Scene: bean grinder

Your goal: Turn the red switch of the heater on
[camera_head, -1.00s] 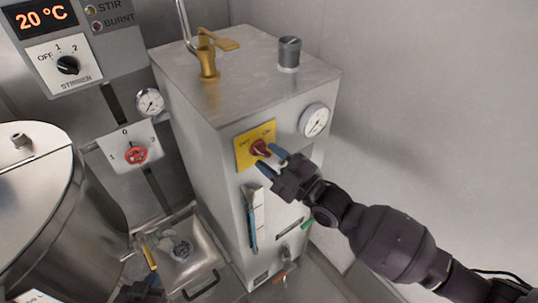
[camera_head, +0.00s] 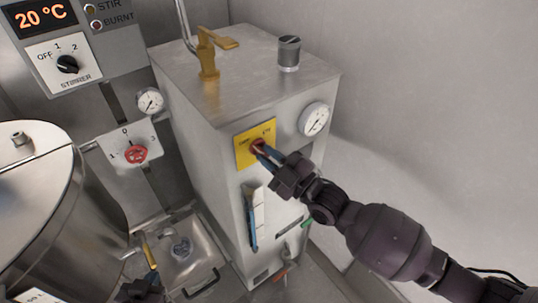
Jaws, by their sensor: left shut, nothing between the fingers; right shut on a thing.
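The heater (camera_head: 205,140) is a tall grey metal box in the middle of the head view. A yellow plate (camera_head: 242,153) with off and on marks is on its front face. The red switch (camera_head: 257,146) sits on that plate, partly hidden by the fingers. My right gripper (camera_head: 262,151) comes from the lower right and is shut on the red switch. My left gripper (camera_head: 150,279) is at the bottom edge, left of the heater, only partly in view. It is shut and empty, well away from the switch.
A round gauge (camera_head: 315,119) sits right of the switch.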

